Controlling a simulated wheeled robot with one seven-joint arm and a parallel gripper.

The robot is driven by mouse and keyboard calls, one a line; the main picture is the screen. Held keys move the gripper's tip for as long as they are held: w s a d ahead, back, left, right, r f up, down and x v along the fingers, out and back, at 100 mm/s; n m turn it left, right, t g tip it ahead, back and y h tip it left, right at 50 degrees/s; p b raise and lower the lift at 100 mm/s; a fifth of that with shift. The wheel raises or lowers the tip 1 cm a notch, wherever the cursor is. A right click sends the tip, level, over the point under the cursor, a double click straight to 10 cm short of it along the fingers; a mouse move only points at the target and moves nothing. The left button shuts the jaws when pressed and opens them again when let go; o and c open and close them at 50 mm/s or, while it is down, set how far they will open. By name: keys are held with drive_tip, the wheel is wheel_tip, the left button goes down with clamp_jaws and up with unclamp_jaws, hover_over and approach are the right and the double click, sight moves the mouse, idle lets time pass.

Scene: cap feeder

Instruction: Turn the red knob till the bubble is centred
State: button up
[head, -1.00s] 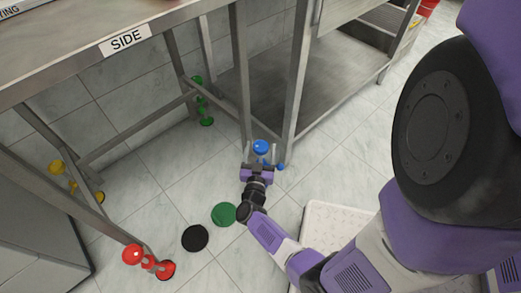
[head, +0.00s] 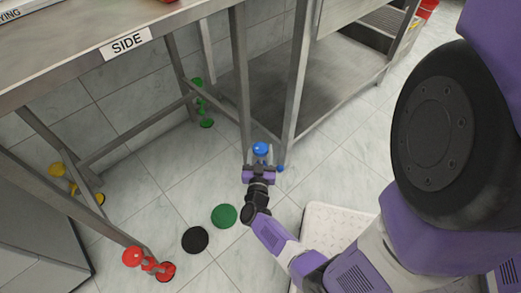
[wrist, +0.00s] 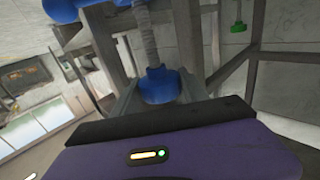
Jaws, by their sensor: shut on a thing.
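The red knob (head: 132,256) is at the foot of the front left table leg, with a red foot disc (head: 166,271) beside it on the floor. My gripper (head: 260,160) is far from it, at a blue knob (head: 260,148) by another leg of the table. In the wrist view the fingers (wrist: 158,92) are shut on the lower blue piece (wrist: 160,84), with a threaded rod rising from it. I cannot make out a bubble level in either view.
Yellow (head: 57,169) and green (head: 196,83) knobs stand at other legs of the SIDE table (head: 90,50). Black (head: 195,239) and green (head: 224,216) discs lie on the tiles. A second steel table (head: 345,80) stands to the right.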

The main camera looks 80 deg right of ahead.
drive_tip(key=shift+n+t+y+p, duration=0.6)
drive_tip(key=shift+n+t, duration=0.8)
drive_tip(key=shift+t, duration=0.6)
drive_tip(key=shift+s+f+n+t+y+b, duration=0.1)
drive_tip(key=shift+n+t+y+b, duration=0.4)
drive_tip(key=shift+n+t+y, duration=0.65)
drive_tip(key=shift+f+n+t+y+b, duration=0.1)
drive_tip(key=shift+n+t+y+b, duration=0.55)
drive_tip(key=shift+t, duration=0.8)
drive_tip(key=shift+s+d+n+t+y+b, duration=0.1)
drive_tip(key=shift+n+t+y+b, duration=0.75)
drive_tip(key=shift+n+y, duration=0.65)
drive_tip(key=shift+d+n+t+y+b, duration=0.1)
drive_tip(key=shift+n+t+y+b, duration=0.45)
drive_tip(key=shift+n+t+y, duration=0.95)
drive_tip(key=shift+d+r+n+y, duration=0.1)
drive_tip(key=shift+n+y, duration=0.8)
drive_tip(key=shift+y, duration=0.95)
drive_tip(key=shift+d+n+y, duration=0.1)
drive_tip(key=shift+n+y, duration=0.8)
drive_tip(key=shift+y, duration=0.95)
drive_tip(key=shift+s+n+y, duration=0.1)
drive_tip(key=shift+n+y, duration=0.2)
drive_tip(key=shift+y, duration=0.2)
drive_tip(key=o, duration=1.4)
drive_tip(key=shift+c, duration=0.2)
